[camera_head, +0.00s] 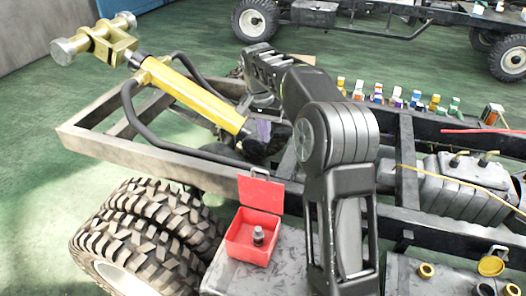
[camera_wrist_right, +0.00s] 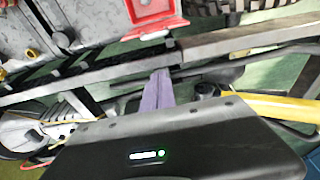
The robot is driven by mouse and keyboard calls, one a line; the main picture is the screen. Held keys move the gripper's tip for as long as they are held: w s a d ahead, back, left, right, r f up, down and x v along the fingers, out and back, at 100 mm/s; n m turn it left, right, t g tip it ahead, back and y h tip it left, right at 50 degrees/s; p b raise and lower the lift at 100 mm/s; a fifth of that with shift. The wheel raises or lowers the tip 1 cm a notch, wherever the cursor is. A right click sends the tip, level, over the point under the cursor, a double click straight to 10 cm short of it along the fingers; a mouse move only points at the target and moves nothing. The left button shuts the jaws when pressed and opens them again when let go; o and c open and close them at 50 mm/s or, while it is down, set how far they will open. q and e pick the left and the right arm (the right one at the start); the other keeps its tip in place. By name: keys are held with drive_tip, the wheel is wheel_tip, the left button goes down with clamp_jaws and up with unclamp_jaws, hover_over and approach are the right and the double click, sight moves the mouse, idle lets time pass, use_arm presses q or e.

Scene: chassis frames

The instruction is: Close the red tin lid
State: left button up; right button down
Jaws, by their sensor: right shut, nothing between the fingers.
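The red tin (camera_head: 236,246) sits on a grey box beside the frame rail, with its red lid (camera_head: 261,193) standing open on the far side. A dark, short cylindrical part (camera_head: 259,236) stands inside the tin. The wrist view shows the tin (camera_wrist_right: 140,11) and its lid (camera_wrist_right: 155,30) at the top edge. My right gripper (camera_head: 263,130) is beyond the lid, over the chassis frame and apart from it. Its purple fingers, partly hidden by my arm in the head view, show shut and empty in the wrist view (camera_wrist_right: 158,88). My left gripper is not in view.
A yellow hydraulic cylinder (camera_head: 200,97) slants over the frame, close left of my right gripper. The frame rail (camera_head: 150,153) runs behind the tin. Large tyres (camera_head: 150,225) stand left of it. Several small coloured bottles (camera_head: 405,101) line the far rail. My right arm covers the middle.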

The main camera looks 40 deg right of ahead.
wheel_tip(320, 180, down, 9)
drive_tip(key=s+a+p, duration=0.1)
drive_tip(key=p, duration=0.2)
drive_tip(key=shift+a, duration=0.35)
drive_tip(key=shift+f, duration=0.1)
